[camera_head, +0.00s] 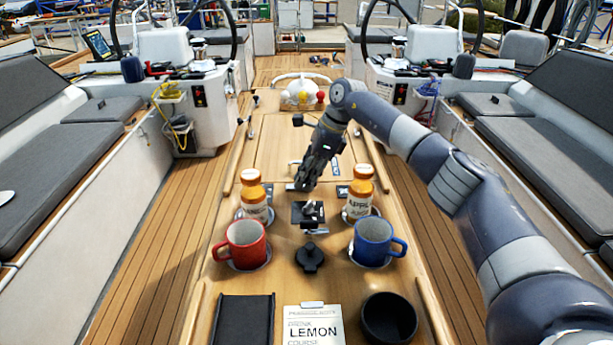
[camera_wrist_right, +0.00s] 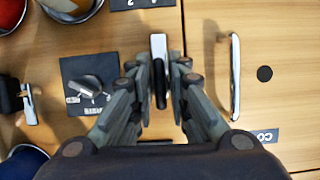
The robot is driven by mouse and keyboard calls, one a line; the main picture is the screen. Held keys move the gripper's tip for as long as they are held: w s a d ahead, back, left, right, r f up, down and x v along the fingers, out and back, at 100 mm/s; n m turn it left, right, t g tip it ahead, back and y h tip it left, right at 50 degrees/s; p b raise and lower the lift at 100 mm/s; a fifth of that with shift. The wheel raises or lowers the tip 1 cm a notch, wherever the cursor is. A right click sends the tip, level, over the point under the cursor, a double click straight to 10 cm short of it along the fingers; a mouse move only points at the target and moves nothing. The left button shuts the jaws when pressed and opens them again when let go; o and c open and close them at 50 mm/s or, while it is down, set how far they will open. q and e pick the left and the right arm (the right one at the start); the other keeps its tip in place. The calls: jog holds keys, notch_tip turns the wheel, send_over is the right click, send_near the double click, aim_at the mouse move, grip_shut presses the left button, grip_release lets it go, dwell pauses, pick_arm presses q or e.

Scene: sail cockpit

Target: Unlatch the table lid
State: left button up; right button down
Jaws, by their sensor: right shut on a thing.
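The wooden table (camera_head: 280,240) runs down the middle of the cockpit. Its lid panel (camera_wrist_right: 285,40) lies flat beyond a seam, with a curved chrome handle (camera_wrist_right: 235,76) on it. The table latch (camera_wrist_right: 159,46), a chrome plate with a black lever, sits at the seam in the right wrist view. My right gripper (camera_head: 303,186) is down at the table; in the right wrist view its fingers (camera_wrist_right: 160,90) are on both sides of the black lever, shut on it. The gripper hides the latch in the head view. My left gripper is not in view.
A black plate with a rotary knob (camera_wrist_right: 88,88) sits beside the latch. Juice bottles (camera_head: 254,200) (camera_head: 359,195), a red mug (camera_head: 242,242) and a blue mug (camera_head: 374,242) stand close by. A clipboard (camera_head: 312,325), black tray (camera_head: 243,318) and black bowl (camera_head: 389,318) are at the near end.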

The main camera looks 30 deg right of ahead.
jog(key=shift+r, duration=0.1)
dwell(0.4)
jog(key=c, duration=1.7)
grip_release()
jog(key=v, duration=1.2)
jog(key=shift+d, duration=0.1)
